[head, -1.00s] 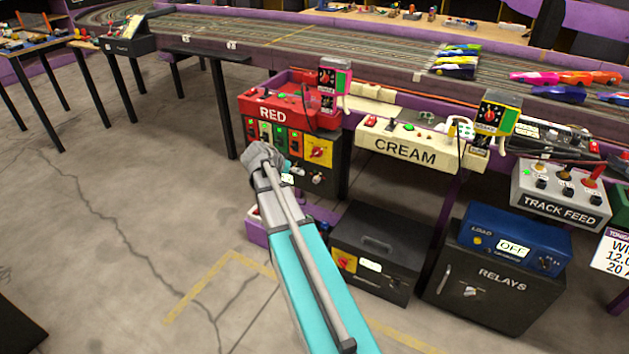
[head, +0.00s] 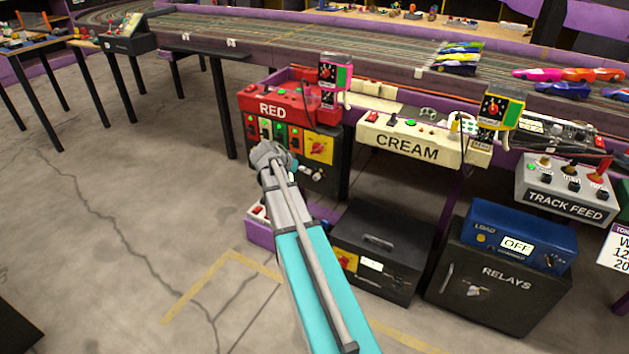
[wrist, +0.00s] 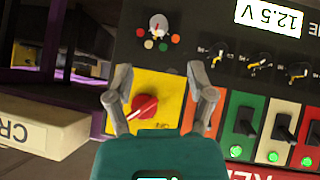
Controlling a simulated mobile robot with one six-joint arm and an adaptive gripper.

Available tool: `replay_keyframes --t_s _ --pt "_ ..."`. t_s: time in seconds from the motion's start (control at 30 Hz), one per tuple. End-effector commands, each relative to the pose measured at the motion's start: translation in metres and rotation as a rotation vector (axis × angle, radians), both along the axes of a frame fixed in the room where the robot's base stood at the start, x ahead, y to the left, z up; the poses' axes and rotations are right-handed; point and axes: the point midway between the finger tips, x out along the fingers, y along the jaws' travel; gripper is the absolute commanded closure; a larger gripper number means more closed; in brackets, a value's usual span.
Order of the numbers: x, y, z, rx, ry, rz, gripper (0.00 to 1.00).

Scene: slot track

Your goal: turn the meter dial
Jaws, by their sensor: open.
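The panel carries a "12.5 V" meter display (wrist: 268,16), upside down at the top right. My gripper (wrist: 160,82) is open and empty. In the picture its fingertips stand below the dial, either side of a yellow plate (wrist: 172,90) with a red rotary switch (wrist: 144,107). No contact shows. In the head view my gripper (head: 270,156) is in front of the panel's left part, hiding the display.
Several toggle switches (wrist: 243,122) on coloured plates lie to the right of the red switch. A cream box (wrist: 45,137) juts out at left in the wrist view. Below the panel stand a black box (head: 376,262) and the relays cabinet (head: 505,300).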

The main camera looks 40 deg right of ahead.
Motion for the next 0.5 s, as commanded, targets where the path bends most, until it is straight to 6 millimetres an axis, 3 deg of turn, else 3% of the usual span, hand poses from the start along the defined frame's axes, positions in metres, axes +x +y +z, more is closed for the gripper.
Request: replay_keyframes --t_s 0.5 --pt "0.008 -0.042 -0.043 -0.001 0.001 0.0 0.3"
